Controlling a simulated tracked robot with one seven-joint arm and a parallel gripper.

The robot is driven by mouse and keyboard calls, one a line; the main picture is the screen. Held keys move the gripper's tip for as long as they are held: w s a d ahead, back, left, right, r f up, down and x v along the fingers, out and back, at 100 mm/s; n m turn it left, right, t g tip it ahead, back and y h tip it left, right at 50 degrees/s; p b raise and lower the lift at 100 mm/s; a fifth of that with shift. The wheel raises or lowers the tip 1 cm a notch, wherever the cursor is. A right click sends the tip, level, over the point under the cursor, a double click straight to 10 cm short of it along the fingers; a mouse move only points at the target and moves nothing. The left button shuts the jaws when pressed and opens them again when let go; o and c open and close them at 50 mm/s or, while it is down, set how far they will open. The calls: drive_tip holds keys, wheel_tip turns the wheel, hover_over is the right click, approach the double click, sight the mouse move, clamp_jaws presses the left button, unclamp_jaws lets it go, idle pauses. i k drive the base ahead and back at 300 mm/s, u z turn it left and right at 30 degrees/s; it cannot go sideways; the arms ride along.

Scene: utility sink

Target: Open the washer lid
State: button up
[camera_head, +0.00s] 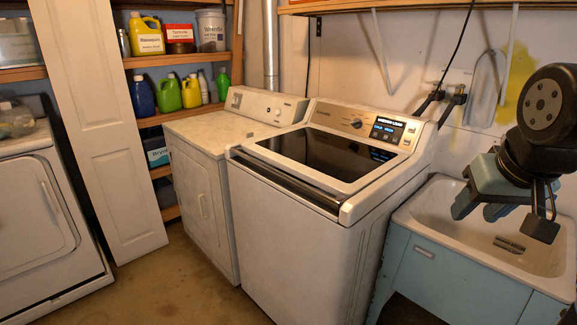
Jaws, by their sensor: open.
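The washer (300,240) is a white top-loader in the middle of the head view. Its lid (325,152) is a dark, glossy panel with a pale frame, and it lies closed, flat on top. A dark handle bar (287,181) runs along the lid's front edge. My gripper (502,214) is at the right, above the sink, pointing down with its jaws open. It is well to the right of the washer and apart from the lid. Nothing shows between its jaws.
A utility sink (420,222) on a light blue cabinet stands right of the washer. The washer's control panel (385,132) rises behind the lid. A dryer (205,185) stands to its left. A shelf with several bottles (190,92) is at the back left. The floor in front is clear.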

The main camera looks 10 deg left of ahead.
sight(341, 166)
drive_tip(key=i, duration=0.85)
drive_tip(key=u, duration=0.05)
